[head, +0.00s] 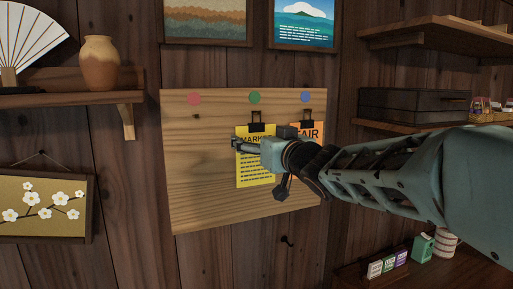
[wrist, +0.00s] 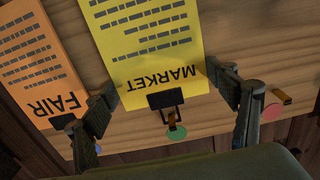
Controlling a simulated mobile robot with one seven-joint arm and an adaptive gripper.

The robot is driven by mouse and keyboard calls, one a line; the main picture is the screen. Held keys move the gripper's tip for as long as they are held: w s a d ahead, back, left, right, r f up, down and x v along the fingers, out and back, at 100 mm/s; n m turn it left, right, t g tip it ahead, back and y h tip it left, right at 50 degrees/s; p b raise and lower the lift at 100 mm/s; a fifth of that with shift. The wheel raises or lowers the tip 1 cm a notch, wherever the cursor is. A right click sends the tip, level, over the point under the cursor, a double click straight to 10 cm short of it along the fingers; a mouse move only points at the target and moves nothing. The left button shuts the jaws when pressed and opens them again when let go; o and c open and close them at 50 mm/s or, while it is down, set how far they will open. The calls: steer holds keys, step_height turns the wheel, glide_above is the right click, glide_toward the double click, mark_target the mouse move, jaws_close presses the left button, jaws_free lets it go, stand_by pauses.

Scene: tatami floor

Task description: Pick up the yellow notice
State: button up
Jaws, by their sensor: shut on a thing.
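The yellow notice (head: 255,172), headed "MARKET", hangs upright on the wooden board (head: 200,165) under the green dot (head: 254,98). A black clip (head: 256,118) is at its top edge. In the wrist view the notice (wrist: 155,45) appears upside down, with the clip (wrist: 170,100) still at its edge. My gripper (wrist: 166,78) is shut on the notice, with one finger at each side edge near the heading. In the head view my gripper (head: 262,152) and arm hide part of its right side.
An orange notice (wrist: 38,65) headed "FAIR" hangs close beside it under the blue dot (head: 305,97), mostly hidden by my arm in the head view. A bare hook is under the red dot (head: 194,98). Shelves (head: 430,35) stand at right, and a vase (head: 100,63) at left.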

steer(key=shift+r, duration=0.15)
steer(key=shift+r+p, duration=0.3)
steer(key=shift+r, duration=0.4)
steer(key=shift+s+d+f, duration=0.1)
steer(key=shift+s, duration=0.15)
steer(key=b+v, duration=0.1)
steer(key=v, duration=1.6)
steer(key=shift+s, duration=0.2)
steer(key=shift+s+d, duration=0.1)
